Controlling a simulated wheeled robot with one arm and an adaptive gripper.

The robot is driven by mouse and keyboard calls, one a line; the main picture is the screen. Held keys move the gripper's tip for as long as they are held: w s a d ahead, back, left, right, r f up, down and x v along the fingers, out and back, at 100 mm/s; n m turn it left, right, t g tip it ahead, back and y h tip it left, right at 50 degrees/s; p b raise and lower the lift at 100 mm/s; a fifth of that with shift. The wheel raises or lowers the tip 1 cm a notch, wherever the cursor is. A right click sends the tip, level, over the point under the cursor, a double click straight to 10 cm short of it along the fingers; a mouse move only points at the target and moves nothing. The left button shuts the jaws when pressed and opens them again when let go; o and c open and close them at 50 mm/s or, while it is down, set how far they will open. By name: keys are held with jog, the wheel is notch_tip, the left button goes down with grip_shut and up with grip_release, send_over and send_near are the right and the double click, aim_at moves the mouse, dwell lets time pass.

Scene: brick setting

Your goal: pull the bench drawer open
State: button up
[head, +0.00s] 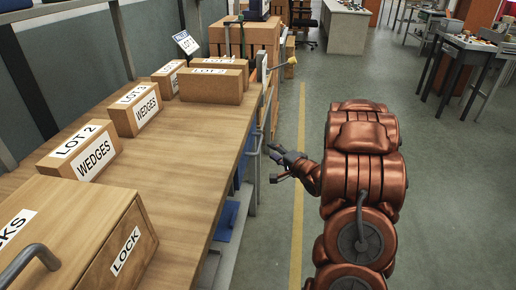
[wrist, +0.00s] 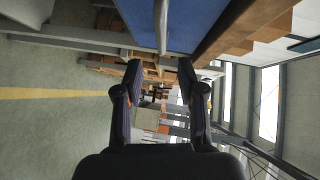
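The bench drawer shows in the wrist view as a blue front (wrist: 205,22) under the wooden bench edge. A grey bar handle (wrist: 162,25) stands out from it. In the head view the drawer side is mostly hidden below the bench top (head: 185,150), and a grey bar (head: 256,165) shows along the bench's right side. My gripper (wrist: 160,70) is open and empty, its two fingers apart. The handle's end lies in line with the gap between the fingertips; I cannot tell whether it is between them. In the head view my gripper (head: 275,163) is just right of the bench edge.
Wooden boxes, including WEDGES boxes (head: 135,108) and a LOCK box (head: 85,235), stand on the bench. A brown box stack (head: 245,38) is beyond its far end. The floor aisle with a yellow line (head: 297,200) is clear. Tables (head: 470,50) stand far right.

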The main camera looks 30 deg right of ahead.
aim_at(260, 143)
jog(key=shift+w+a+f+b, duration=0.1)
jog(key=shift+w+a+f, duration=0.1)
jog(key=shift+w, duration=1.15)
jog(key=shift+w+a+f+b, duration=0.15)
jog(key=shift+w+a, duration=0.1)
jog(key=shift+w, duration=1.1)
jog(key=shift+w+a+f+b, duration=0.1)
jog(key=shift+w+a+f, duration=0.1)
jog(key=shift+w, duration=1.15)
grip_shut()
